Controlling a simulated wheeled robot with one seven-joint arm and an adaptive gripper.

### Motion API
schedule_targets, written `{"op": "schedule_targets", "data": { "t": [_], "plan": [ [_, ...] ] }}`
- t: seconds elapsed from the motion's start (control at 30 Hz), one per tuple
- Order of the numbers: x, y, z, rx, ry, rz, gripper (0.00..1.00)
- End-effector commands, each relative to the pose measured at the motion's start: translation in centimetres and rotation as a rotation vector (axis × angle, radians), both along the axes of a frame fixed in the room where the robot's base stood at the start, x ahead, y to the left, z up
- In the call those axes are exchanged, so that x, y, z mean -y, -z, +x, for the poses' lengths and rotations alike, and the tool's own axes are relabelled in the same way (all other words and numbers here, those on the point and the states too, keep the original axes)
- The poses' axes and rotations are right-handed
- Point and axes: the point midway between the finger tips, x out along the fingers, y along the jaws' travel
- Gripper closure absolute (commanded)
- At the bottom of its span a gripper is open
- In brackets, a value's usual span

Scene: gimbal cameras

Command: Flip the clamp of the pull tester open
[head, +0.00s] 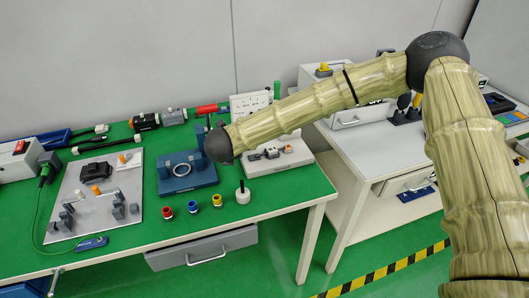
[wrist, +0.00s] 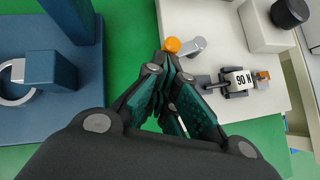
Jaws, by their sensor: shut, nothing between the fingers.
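The pull tester is a white base (head: 290,166) on the green bench in the head view, partly behind my arm. In the wrist view its white base (wrist: 215,18) fills the upper right, with a "90 N" block (wrist: 238,82) and a dark clip with an orange end beside it. A grey lever with an orange knob (wrist: 172,44) lies near the base's left edge; it looks like the clamp's handle. My gripper (wrist: 166,62) is shut and empty, its fingertips just below the orange knob in the picture. I cannot tell whether they touch it. The head view does not clearly show the fingers.
A blue fixture (head: 188,185) with uprights and a ring stands left of the tester; it also fills the wrist view's left (wrist: 50,125). Red, blue and yellow rings and a white-based peg (head: 243,196) stand in front. A grey plate (head: 95,210) with parts lies further left.

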Motion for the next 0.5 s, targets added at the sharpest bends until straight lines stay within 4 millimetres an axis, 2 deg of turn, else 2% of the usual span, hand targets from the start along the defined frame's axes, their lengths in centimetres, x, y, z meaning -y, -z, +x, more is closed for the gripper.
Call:
{"op": "schedule_targets", "data": {
  "t": [0.1, 0.5],
  "plan": [
    [-0.59, 0.04, 0.49, 0.0, 0.081, 0.001, 1.0],
    [-0.18, -0.05, 0.68, 0.0, 0.073, 0.001, 1.0]
  ]
}}
